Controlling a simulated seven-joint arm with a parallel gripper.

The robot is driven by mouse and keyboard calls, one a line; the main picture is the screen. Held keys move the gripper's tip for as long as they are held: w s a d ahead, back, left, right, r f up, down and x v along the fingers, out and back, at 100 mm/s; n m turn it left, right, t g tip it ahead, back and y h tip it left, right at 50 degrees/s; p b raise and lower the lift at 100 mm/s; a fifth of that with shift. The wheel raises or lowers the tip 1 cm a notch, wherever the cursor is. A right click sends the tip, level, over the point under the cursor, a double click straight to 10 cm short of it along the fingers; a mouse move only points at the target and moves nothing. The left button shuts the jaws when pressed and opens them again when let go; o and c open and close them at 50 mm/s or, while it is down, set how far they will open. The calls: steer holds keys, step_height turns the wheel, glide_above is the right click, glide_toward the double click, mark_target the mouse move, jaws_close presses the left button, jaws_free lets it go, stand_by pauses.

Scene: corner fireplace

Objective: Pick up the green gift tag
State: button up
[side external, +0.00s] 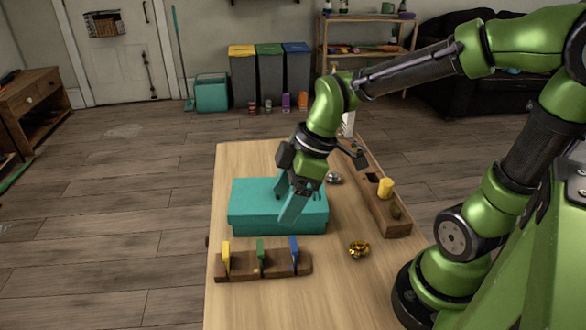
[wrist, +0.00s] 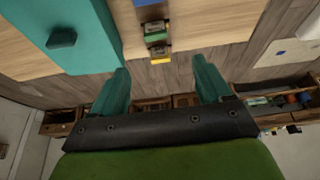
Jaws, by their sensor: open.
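The green gift tag (side external: 260,247) stands upright in the middle of a dark wooden rack (side external: 280,269) at the table's front left. A yellow tag (side external: 226,254) is left of it and a blue tag (side external: 294,253) right of it. In the wrist view the green tag (wrist: 156,38) shows at the top centre, between the blue tag (wrist: 147,3) and the yellow tag (wrist: 160,61). My gripper (side external: 290,207) is open and empty, with its teal fingers above the teal box, behind the rack. In the wrist view its fingers (wrist: 163,85) are wide apart, clear of the tags.
The teal lidded box (side external: 250,210) sits directly behind the rack. A gold bow (side external: 359,249) lies to the right. A long wooden tray (side external: 368,197) with a yellow cylinder (side external: 385,187) runs along the right edge. The table (side external: 270,307) is bare in front of the rack.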

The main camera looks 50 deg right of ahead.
glide_toward(261, 246)
steer(key=x, duration=0.5)
steer(key=shift+s+a+f, duration=0.15)
steer(key=shift+s+a, duration=0.05)
steer(key=shift+a, duration=0.2)
steer(key=shift+w+d+x, duration=0.1)
steer(key=shift+d+x, duration=0.1)
steer(key=shift+x, duration=1.15)
steer(key=shift+w+d+x, duration=0.15)
steer(key=shift+x, duration=1.25)
steer(key=c, duration=1)
